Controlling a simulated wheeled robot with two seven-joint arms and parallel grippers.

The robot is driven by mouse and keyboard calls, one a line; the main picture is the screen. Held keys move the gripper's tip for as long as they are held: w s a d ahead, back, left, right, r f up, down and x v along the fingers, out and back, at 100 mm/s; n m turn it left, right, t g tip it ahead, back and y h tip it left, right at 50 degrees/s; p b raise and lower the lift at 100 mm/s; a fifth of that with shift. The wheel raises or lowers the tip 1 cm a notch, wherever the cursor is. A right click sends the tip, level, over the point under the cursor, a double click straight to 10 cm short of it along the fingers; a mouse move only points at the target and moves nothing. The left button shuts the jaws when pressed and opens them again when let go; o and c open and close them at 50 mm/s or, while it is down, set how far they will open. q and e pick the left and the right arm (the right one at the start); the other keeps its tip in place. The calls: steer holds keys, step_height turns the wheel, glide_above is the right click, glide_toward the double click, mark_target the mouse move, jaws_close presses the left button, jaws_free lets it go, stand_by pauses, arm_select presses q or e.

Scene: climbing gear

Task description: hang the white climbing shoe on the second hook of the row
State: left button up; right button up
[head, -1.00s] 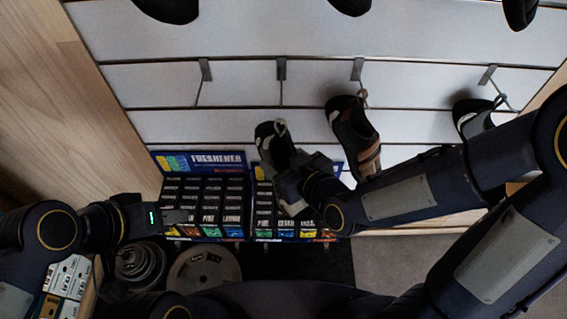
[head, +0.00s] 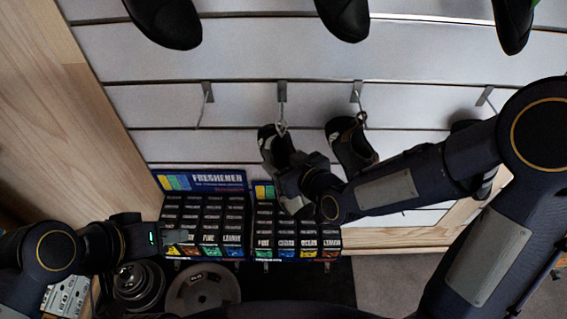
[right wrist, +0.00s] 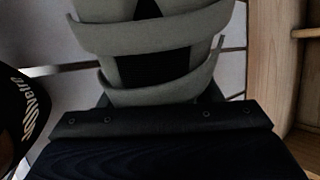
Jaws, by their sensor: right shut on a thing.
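The white climbing shoe (head: 273,146), off-white and black, is upright in my right gripper (head: 292,172). Its heel loop is at the lower end of the second hook (head: 282,92) in the head view; I cannot tell whether the loop is around the hook or only in front of it. In the right wrist view the shoe's pale straps (right wrist: 150,38) fill the top middle, above the gripper's dark body. My left gripper (head: 178,236) is low at the left, in front of the freshener boxes, away from the shoe; its jaws are unclear.
The first hook (head: 207,91) is bare. A dark shoe (head: 350,150) hangs on the third hook (head: 357,90), close beside the white shoe. Another shoe (head: 487,185) hangs further right, partly behind my right arm. Freshener boxes (head: 205,180) stand below. More shoes (head: 170,22) hang above.

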mark_target(284, 151)
steer(key=shift+w+p, duration=0.35)
steer(key=shift+w, duration=1.2)
steer(key=shift+w+f, duration=0.15)
steer(key=shift+w, duration=0.1)
steer(key=shift+w+f+b, duration=0.55)
steer(key=shift+w+b, duration=0.05)
steer(key=shift+b, duration=0.6)
steer(key=o, duration=1.2)
